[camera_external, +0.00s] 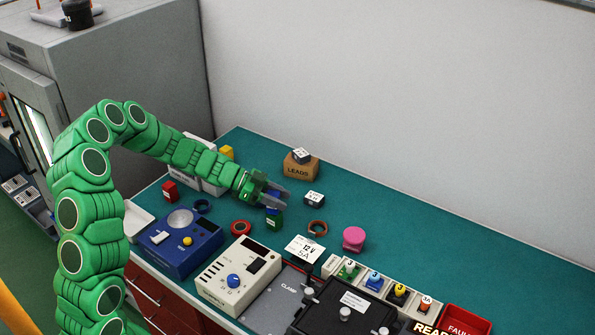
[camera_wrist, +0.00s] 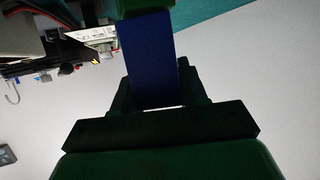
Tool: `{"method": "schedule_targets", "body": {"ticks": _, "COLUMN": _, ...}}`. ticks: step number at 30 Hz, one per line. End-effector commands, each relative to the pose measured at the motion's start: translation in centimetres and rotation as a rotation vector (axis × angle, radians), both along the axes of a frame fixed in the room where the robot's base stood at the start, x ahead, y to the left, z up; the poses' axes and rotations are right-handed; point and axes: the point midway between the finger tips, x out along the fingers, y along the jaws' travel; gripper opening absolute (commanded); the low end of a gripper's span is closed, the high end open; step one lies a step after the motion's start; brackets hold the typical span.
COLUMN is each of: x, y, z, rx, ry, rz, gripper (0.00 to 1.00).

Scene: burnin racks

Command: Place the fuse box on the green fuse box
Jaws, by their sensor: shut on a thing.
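My gripper (camera_external: 272,198) is shut on a blue fuse box (camera_external: 273,210), which also shows between the fingers in the wrist view (camera_wrist: 150,62). The green fuse box (camera_external: 273,223) stands on the teal bench directly below the blue one. In the wrist view, a green surface (camera_wrist: 143,8) lies at the far end of the blue box. The two boxes look very close or touching; I cannot tell if there is a gap. My fingers hide part of the blue box's top.
A red box (camera_external: 170,191) and a red ring (camera_external: 241,227) lie to the left. A white-and-black box (camera_external: 314,198), a brown-red ring (camera_external: 317,228) and a pink knob-like thing (camera_external: 354,238) are to the right. A blue device (camera_external: 180,243) and a beige meter (camera_external: 240,275) stand in front.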

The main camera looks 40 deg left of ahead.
Motion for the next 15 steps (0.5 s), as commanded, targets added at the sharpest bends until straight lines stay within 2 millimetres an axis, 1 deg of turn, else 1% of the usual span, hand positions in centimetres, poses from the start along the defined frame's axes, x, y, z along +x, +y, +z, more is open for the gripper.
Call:
{"method": "schedule_targets", "body": {"ticks": 11, "x": 0.02, "y": 0.02, "z": -0.33, "rx": -0.001, "ry": -0.001, "rz": 0.001, "gripper": 0.12}}
{"method": "schedule_targets", "body": {"ticks": 12, "x": 0.03, "y": 0.04, "z": -0.38, "rx": -0.001, "ry": 0.0, "rz": 0.001, "gripper": 0.44}}
{"method": "schedule_targets", "body": {"ticks": 15, "x": 0.02, "y": 0.04, "z": -0.37, "rx": -0.001, "ry": -0.001, "rz": 0.001, "gripper": 0.59}}
